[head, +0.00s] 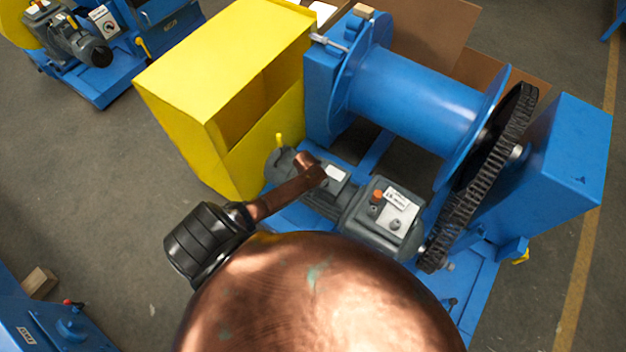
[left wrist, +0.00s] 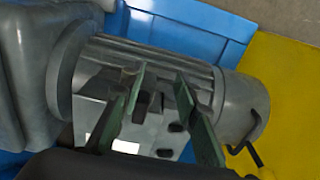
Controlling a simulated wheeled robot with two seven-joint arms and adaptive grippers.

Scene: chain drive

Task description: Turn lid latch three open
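In the left wrist view, the two green fingers of my left gripper (left wrist: 160,82) are apart with nothing between them. They stand over a grey box lid (left wrist: 92,109) on the side of a finned grey motor (left wrist: 150,55). Several small dark pieces (left wrist: 176,127) on the lid look like latches; which is latch three and how each is turned I cannot tell. A finger partly covers the lid. In the head view, the motor (head: 283,165) lies below the blue drum, and my copper arm hides the left gripper. My right gripper is not in view.
A yellow guard box (head: 215,75) stands left of the motor. A blue drum (head: 415,100) is behind it, with a dark chain (head: 465,200) at the right. A larger grey housing with an orange button (head: 377,196) sits right of the motor. Open floor lies at left.

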